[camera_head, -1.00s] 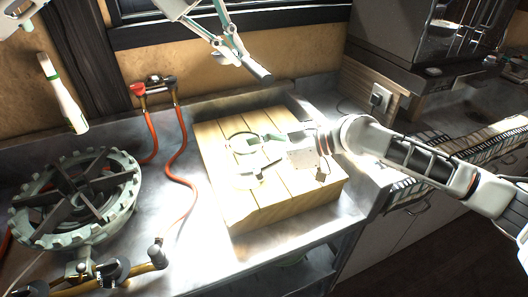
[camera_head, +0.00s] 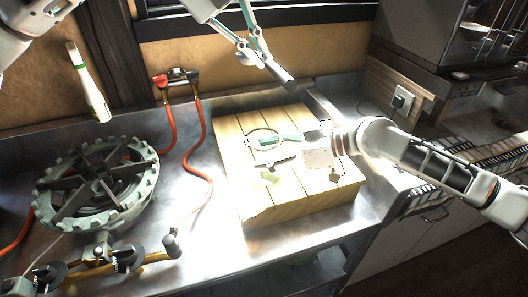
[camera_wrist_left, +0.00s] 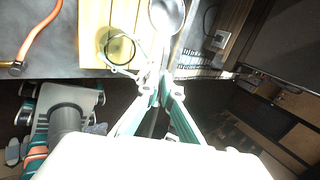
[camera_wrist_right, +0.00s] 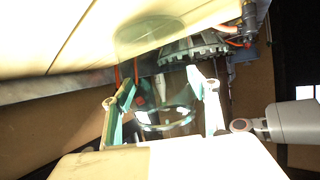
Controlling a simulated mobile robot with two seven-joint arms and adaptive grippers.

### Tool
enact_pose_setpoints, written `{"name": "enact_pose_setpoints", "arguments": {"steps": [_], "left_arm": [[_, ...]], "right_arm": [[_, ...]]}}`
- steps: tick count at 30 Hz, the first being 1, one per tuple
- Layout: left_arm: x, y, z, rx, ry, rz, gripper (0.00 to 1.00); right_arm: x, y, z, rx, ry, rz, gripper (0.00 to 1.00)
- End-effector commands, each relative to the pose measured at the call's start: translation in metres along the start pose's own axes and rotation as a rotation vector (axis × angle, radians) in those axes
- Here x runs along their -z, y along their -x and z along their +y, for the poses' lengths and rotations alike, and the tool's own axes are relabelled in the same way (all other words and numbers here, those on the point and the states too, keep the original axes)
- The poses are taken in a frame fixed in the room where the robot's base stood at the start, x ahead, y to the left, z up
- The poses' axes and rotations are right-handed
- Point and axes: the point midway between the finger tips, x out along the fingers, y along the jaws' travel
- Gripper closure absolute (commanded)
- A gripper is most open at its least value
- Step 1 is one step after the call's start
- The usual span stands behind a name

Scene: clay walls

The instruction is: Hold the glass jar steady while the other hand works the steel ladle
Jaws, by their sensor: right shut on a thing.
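The clear glass jar (camera_head: 264,132) stands on the wooden board, its round rim facing up. My right gripper (camera_head: 276,150) reaches in from the right and is shut on the jar. In the right wrist view the see-through jar (camera_wrist_right: 164,112) is between the two teal fingers (camera_wrist_right: 160,98). My left gripper (camera_head: 258,60) is above and behind the jar, apart from it. In the left wrist view its fingers (camera_wrist_left: 162,82) close on the handle of the steel ladle (camera_wrist_left: 167,14), whose round bowl is beyond the tips. The jar (camera_wrist_left: 118,48) is left of the bowl there.
The slatted wooden board (camera_head: 290,200) lies on the metal counter (camera_head: 190,240). A gas burner (camera_head: 97,185) with red hoses (camera_head: 195,155) stands at left. A white bottle-like thing (camera_head: 88,85) is behind it. An outlet (camera_head: 402,100) is on the right wall.

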Motion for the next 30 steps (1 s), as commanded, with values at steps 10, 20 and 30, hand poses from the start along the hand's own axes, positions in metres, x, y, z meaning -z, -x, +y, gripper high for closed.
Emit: {"name": "enact_pose_setpoints", "arguments": {"steps": [10, 20, 30], "left_arm": [[0.000, -0.019, 0.013, 0.001, 0.000, 0.001, 1.00], [0.000, -0.036, 0.024, 0.001, 0.000, 0.001, 1.00], [0.001, -0.054, 0.035, 0.001, -0.001, 0.001, 1.00]], "right_arm": [[0.000, 0.000, 0.000, 0.000, 0.000, -0.001, 0.73], [0.000, 0.000, 0.000, 0.000, -0.001, -0.001, 0.73], [-0.001, 0.000, 0.000, 0.001, -0.001, -0.001, 0.73]]}}
